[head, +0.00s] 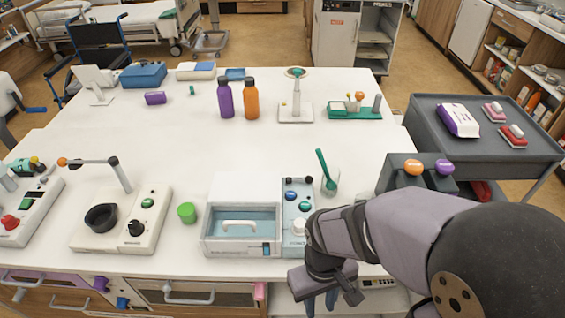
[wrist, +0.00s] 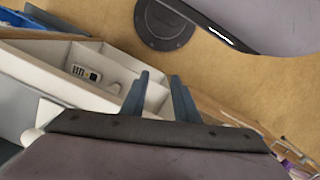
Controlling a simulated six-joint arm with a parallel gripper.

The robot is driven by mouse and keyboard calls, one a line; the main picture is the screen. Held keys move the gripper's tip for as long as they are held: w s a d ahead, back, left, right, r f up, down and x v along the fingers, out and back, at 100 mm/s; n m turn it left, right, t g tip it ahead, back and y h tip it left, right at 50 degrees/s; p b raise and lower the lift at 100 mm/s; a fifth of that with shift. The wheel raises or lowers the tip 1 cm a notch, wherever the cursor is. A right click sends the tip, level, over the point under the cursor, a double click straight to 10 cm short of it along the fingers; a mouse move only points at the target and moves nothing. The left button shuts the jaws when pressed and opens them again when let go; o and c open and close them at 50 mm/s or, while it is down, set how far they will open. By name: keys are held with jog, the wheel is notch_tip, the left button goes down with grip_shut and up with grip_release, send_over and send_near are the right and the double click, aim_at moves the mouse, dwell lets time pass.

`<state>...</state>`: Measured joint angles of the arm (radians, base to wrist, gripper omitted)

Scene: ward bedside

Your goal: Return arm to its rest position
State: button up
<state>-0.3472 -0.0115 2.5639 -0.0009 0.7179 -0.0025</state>
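My gripper (head: 320,303) hangs at the front edge of the white table, at the lower middle right of the head view. Its two blue-grey fingers point down, partly cut off by the frame edge. In the wrist view the fingers of my gripper (wrist: 160,82) stand apart with nothing between them, so it is open and empty. Behind them is an open white compartment (wrist: 118,65) with a small grey keypad device (wrist: 86,73) in it. My arm comes in from the right and hides part of the table's front right corner.
The white table (head: 190,135) holds a clear-fronted box (head: 241,228), a blue control panel (head: 297,205), a glass with a green spoon (head: 330,181), and purple (head: 225,99) and orange (head: 251,100) bottles. A grey cart (head: 440,115) stands right. The table's middle is clear.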

jog(key=w+d+r+m+t, duration=0.1)
jog(key=w+d+r+m, duration=0.1)
jog(key=d, duration=0.4)
jog(key=shift+w+d+r+m, duration=0.35)
jog(key=shift+w+m, duration=0.4)
jog(key=shift+m, duration=0.25)
